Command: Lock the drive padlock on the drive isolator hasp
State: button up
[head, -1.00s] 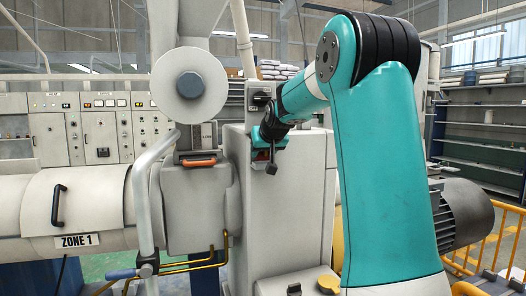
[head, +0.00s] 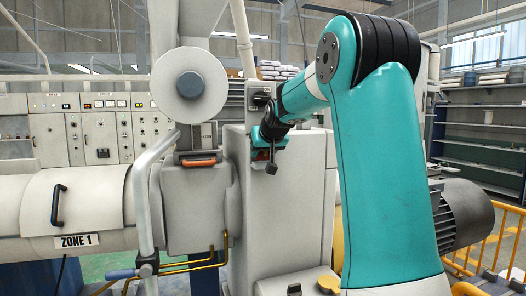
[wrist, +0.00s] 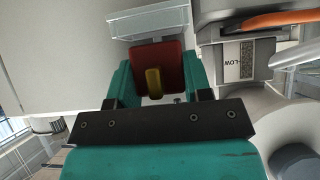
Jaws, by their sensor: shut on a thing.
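My gripper (wrist: 156,88) is shut on a red block-shaped body with a brass-yellow part on its face, which I take to be the drive padlock (wrist: 174,60). The padlock sits between the two teal fingers in the wrist view. In the head view my gripper (head: 265,146) is at the side of the pale machine cabinet, with a little red showing below it. The drive isolator (head: 262,96), a small grey box with a dark switch, is just above it. I cannot make out the hasp or the shackle, nor whether they meet.
A clear or pale grey box-like part (wrist: 148,22) lies just beyond the padlock in the wrist view. An orange handle (head: 199,163) is on the machine block to the left. A bent grey pipe (head: 146,190) stands further left. The pale cabinet (head: 290,215) fills the space below.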

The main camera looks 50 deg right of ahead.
jog(key=shift+f+b, duration=0.7)
jog(key=o, duration=1.2)
jog(key=shift+c, duration=0.2)
jog(key=shift+s, duration=0.1)
jog(key=shift+o, duration=0.8)
jog(key=shift+s+a+r, duration=0.15)
jog(key=shift+s+r, duration=0.1)
jog(key=b+v, duration=0.3)
jog(key=v, duration=1.3)
jog(key=shift+s+r+b, duration=0.25)
jog(key=shift+r+b, duration=0.05)
jog(key=shift+b, duration=0.05)
jog(key=shift+a, duration=0.1)
